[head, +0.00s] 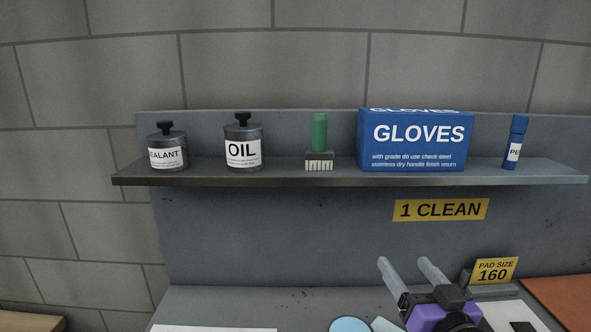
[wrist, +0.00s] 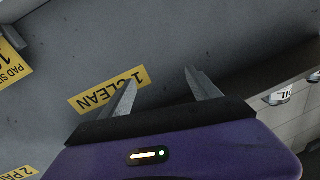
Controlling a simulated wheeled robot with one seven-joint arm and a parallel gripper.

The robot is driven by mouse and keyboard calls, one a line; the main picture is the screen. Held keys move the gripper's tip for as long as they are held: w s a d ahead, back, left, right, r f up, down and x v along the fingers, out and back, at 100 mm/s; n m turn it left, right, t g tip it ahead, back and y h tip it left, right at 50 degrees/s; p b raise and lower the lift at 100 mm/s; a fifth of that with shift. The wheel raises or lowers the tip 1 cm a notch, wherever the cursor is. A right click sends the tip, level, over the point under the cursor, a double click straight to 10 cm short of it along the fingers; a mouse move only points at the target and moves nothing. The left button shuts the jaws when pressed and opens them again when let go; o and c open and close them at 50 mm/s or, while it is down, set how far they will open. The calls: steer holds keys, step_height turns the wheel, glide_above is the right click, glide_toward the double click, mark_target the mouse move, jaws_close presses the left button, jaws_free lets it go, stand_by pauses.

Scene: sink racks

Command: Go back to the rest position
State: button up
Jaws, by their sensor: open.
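My gripper (head: 408,272) is at the lower right of the head view, above the bench and below the shelf. Its two grey fingers stand apart with nothing between them. In the wrist view the same gripper (wrist: 163,90) has its fingers spread, with the grey back panel and the yellow "1 CLEAN" label (wrist: 110,91) beyond them. The fingers appear clear of every object. That label (head: 440,209) also shows in the head view, on the panel under the shelf.
A shelf (head: 330,178) holds a sealant can (head: 167,148), an oil can (head: 243,143), a green-handled brush (head: 320,135), a blue gloves box (head: 415,140) and a blue pen tube (head: 515,142). A "PAD SIZE 160" sign (head: 494,270) stands right of my gripper. The bench's left part looks open.

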steer(key=s+f+g+h, duration=0.1)
steer(key=s+f, duration=0.4)
steer(key=s, duration=0.9)
steer(key=s+f+g+h, duration=0.1)
steer(key=s+f, duration=0.4)
steer(key=s, duration=1)
steer(key=s+a+f+g, duration=0.1)
steer(key=s+f, duration=0.4)
steer(key=s, duration=1)
steer(key=shift+s+f+h, duration=0.15)
steer(key=shift+f+h, duration=0.05)
steer(key=shift+h, duration=0.2)
